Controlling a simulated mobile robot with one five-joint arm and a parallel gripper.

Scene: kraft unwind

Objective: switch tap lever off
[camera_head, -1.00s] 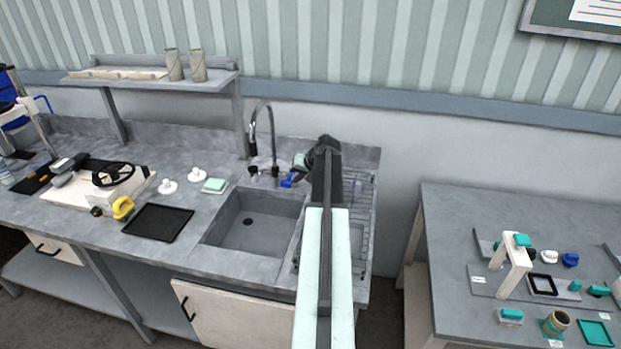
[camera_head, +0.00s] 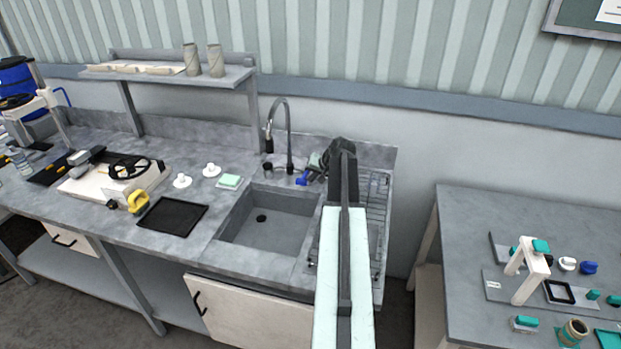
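The tap (camera_head: 288,135) is a dark gooseneck spout standing behind the grey sink (camera_head: 268,222). A small blue lever (camera_head: 302,181) shows just right of the tap's base. My arm reaches over the right side of the sink and the drying rack, and my gripper (camera_head: 312,172) is at the lever's right end. The gripper is small and partly hidden behind my own wrist. I cannot tell whether its fingers touch the lever or are open or shut.
A wire drying rack (camera_head: 377,205) lies right of the sink. A black tray (camera_head: 172,216), a green sponge (camera_head: 229,181) and a yellow-handled item (camera_head: 137,201) lie to the left. A shelf (camera_head: 168,77) is above. A separate table (camera_head: 462,225) stands at right, beyond a gap.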

